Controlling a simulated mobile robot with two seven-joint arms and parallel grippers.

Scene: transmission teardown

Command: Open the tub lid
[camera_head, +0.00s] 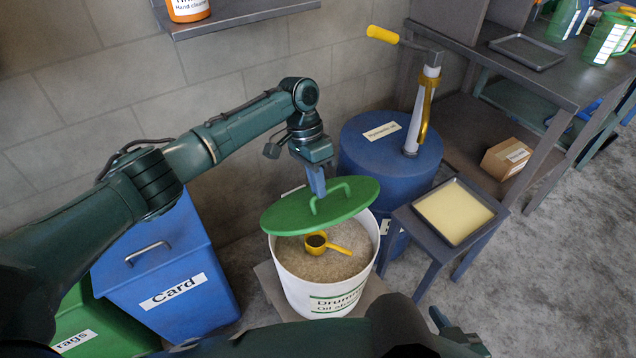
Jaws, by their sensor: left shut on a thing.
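The tub (294,287) is a white round bucket with a label reading "Drum..." and "Oil...". It holds a grainy tan material, and a yellow scoop (325,243) lies on top of it. The green round lid (290,214) is tilted and held above the tub's back part, so the front of the opening shows. My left gripper (318,200) comes down from above and is shut on the lid's green handle (341,187). My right gripper (458,331) is at the bottom edge, right of the tub, with its fingers apart and nothing seen between them.
A blue drum (365,148) with a yellow-handled pump (424,105) stands behind the tub. A small stand with a tray (437,224) is on the right. A blue "Card" bin (190,265) and a green rags bin (105,325) are on the left. A shelf (245,14) hangs above.

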